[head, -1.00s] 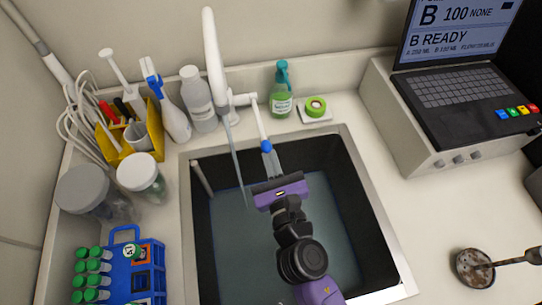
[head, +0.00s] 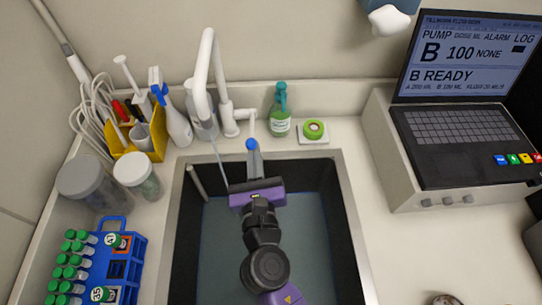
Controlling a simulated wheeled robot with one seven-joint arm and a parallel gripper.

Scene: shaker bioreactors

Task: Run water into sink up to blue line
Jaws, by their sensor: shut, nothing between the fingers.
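The dark sink (head: 352,225) holds grey-blue water (head: 310,250) across its floor. A thin blue line (head: 327,232) runs along the wall close to the water's edge; I cannot tell exactly how the level compares with it. The white tap (head: 206,62) arches over the sink, and a thin stream (head: 221,168) falls from its spout, passing behind my gripper's body. The tap's lever is a white rod with a blue tip (head: 252,144), pointing toward me. My gripper (head: 254,155) is shut and empty, its fingertips at or just below the blue tip; contact is unclear.
Left of the sink stand jars (head: 137,178), a blue tube rack (head: 118,262) and a yellow holder (head: 155,143). Behind are a green soap bottle (head: 279,122) and green tape (head: 314,129). A laptop-like console (head: 455,130) stands right. The right counter is mostly clear.

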